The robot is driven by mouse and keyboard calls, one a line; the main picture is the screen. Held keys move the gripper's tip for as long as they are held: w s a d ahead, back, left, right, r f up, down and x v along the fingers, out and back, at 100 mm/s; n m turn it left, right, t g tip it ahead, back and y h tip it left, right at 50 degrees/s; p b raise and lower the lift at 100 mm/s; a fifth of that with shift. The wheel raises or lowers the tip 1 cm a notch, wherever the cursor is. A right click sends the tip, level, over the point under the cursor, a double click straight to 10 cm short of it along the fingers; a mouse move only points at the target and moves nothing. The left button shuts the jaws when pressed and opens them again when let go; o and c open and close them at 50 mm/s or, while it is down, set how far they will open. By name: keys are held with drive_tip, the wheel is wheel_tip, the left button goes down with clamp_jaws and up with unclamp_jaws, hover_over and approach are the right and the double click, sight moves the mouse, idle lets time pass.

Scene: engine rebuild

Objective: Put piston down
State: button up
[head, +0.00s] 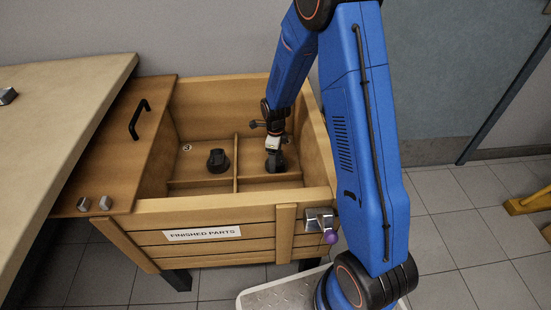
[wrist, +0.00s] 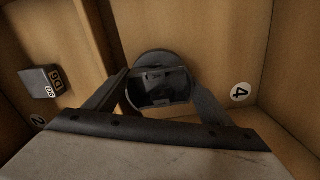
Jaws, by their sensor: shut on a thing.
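The held piston (head: 276,163) is dark and sits low inside the right part of the wooden crate (head: 265,211), behind its cross divider. My gripper (head: 274,148) points down and is shut on this piston. In the wrist view the piston (wrist: 158,62) is between the two fingers (wrist: 160,98), beside a round label "4" (wrist: 240,92). I cannot tell whether its underside touches the crate floor. Another dark part (head: 218,161), like a piston, stands in the left rear compartment.
Thin dividers (head: 236,163) split the crate, and its walls stand close around my gripper. A dark block with pale markings (wrist: 40,82) shows in the wrist view. A wooden panel with a black handle (head: 139,119) and a workbench (head: 60,110) are at left. A latch (head: 319,219) is on the crate's front.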

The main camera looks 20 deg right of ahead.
drive_tip(key=o, duration=1.1)
wheel_tip(320, 180, up, 12)
